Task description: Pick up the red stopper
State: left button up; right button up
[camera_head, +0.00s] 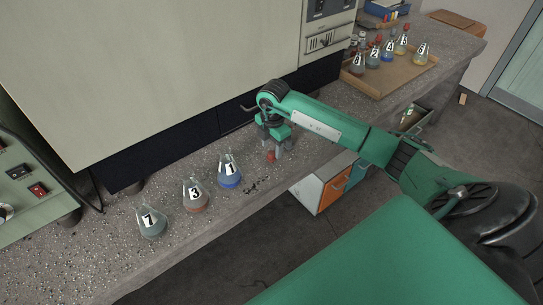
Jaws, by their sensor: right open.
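A small red stopper (271,156) sits on the speckled concrete bench, right of the flask labelled 1. My right gripper (278,146) points down just above and around it, with its fingers apart. I cannot tell whether the fingers touch the stopper. My left gripper is not in view.
Flasks labelled 1 (230,173), 3 (194,197) and 7 (151,223) stand in a row left of my right gripper. A tray (401,82) of several numbered flasks is at the back right.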

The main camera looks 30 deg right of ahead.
notch_tip(320, 180, down, 2)
jog(key=shift+f, duration=0.25)
grip_shut()
jog(key=shift+r, duration=0.15)
